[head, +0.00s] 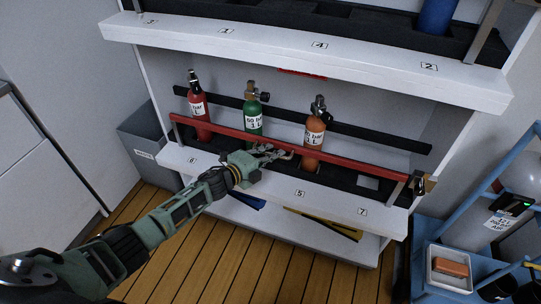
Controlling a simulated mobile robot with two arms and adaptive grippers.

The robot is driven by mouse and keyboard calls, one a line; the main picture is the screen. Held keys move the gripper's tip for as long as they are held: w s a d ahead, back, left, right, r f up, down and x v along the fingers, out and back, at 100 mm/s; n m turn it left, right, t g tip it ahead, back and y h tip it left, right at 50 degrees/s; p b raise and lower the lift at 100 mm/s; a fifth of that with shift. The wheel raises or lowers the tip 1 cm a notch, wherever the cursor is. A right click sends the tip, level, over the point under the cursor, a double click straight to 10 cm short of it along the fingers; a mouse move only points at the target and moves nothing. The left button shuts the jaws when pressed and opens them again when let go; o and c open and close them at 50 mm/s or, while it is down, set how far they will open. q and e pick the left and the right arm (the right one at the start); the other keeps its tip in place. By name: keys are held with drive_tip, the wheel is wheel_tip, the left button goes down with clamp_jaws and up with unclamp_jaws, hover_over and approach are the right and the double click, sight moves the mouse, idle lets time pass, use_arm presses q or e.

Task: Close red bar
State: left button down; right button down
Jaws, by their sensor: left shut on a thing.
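The red bar (340,160) runs across the front of the middle shelf, from a metal bracket at its left end to a metal latch (420,186) at its right end. I cannot tell whether the latch is fastened. My left gripper (286,152) reaches in from the lower left and is shut on the middle of the red bar. Its fingers hide a short part of the bar. Behind the bar stand a red cylinder (196,106), a green cylinder (252,112) and an orange cylinder (314,134). My right gripper is not in view.
The white upper shelf (270,54) overhangs the cylinders and holds a blue cylinder (437,14). A grey bin (146,136) stands left of the panel. A blue cart (428,260) with a white tray (434,276) is at the lower right. Wooden floor (235,262) is open in front.

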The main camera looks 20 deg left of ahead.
use_arm(q)
drive_tip(key=shift+w+a+r, duration=0.1)
drive_tip(key=shift+w+r, duration=0.15)
drive_tip(key=shift+r, duration=0.05)
drive_tip(key=c, duration=2.1)
unclamp_jaws()
drive_tip(key=shift+s+f, duration=0.15)
drive_tip(key=shift+s, duration=0.05)
drive_tip(key=shift+s+a, duration=0.2)
drive_tip(key=shift+s, duration=0.1)
drive_tip(key=v, duration=1.1)
drive_tip(key=shift+d, duration=0.1)
